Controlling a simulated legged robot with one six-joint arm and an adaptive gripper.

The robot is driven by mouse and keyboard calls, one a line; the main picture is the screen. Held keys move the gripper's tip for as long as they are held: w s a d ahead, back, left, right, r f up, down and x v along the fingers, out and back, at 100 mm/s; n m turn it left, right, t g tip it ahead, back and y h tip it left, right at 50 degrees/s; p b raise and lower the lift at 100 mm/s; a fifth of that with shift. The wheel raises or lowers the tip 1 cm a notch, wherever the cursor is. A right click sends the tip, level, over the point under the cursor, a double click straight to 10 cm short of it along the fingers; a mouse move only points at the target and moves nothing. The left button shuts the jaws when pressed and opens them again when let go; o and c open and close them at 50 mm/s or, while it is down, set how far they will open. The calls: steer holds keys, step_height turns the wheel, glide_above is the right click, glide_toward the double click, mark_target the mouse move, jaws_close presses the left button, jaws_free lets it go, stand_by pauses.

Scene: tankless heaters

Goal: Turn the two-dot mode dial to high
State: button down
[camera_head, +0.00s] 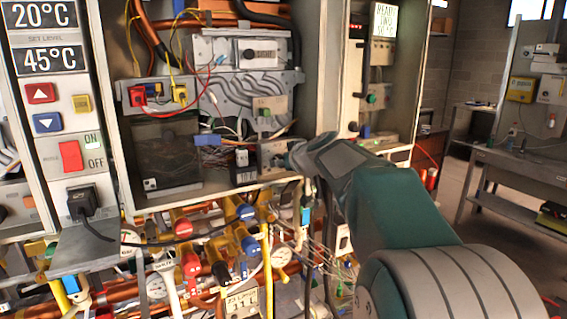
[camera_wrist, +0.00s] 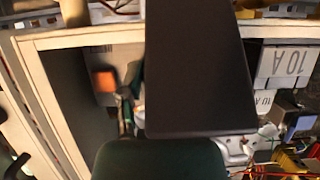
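My gripper (camera_head: 297,156) reaches in from the right in the head view. Its tip is at a small grey box (camera_head: 270,147) low in the open cabinet, and it seems to touch or nearly touch a knob there. The tip hides that knob, so I cannot see its dots or which way it points. Another small box with a green knob (camera_head: 265,112) sits just above. In the wrist view a dark block and my dark green gripper part (camera_wrist: 160,160) fill the middle. No dial shows clearly there, and I cannot see the finger gap.
The cabinet's right wall (camera_head: 313,80) stands close beside my arm. A dark translucent box (camera_head: 166,150) is to the left inside. Pipes and coloured valves (camera_head: 190,262) crowd below. A white 10 A block (camera_wrist: 285,62) shows in the wrist view. Open floor lies at right.

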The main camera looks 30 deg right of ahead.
steer(key=shift+f+m, duration=0.1)
steer(key=shift+m, duration=0.2)
steer(key=shift+d+m+y, duration=0.1)
steer(key=shift+m+y, duration=0.8)
steer(key=shift+m, duration=0.1)
steer(key=m+y, duration=0.2)
steer(key=m, duration=0.1)
steer(key=shift+f, duration=0.1)
steer(key=m+t+y, duration=0.1)
steer(key=m, duration=0.2)
steer(key=shift+d+f+y, duration=0.1)
steer(key=shift+y, duration=0.3)
steer(key=shift+f+m+t+y, duration=0.1)
steer(key=shift+m+t+y, duration=0.45)
steer(key=shift+m, duration=1.15)
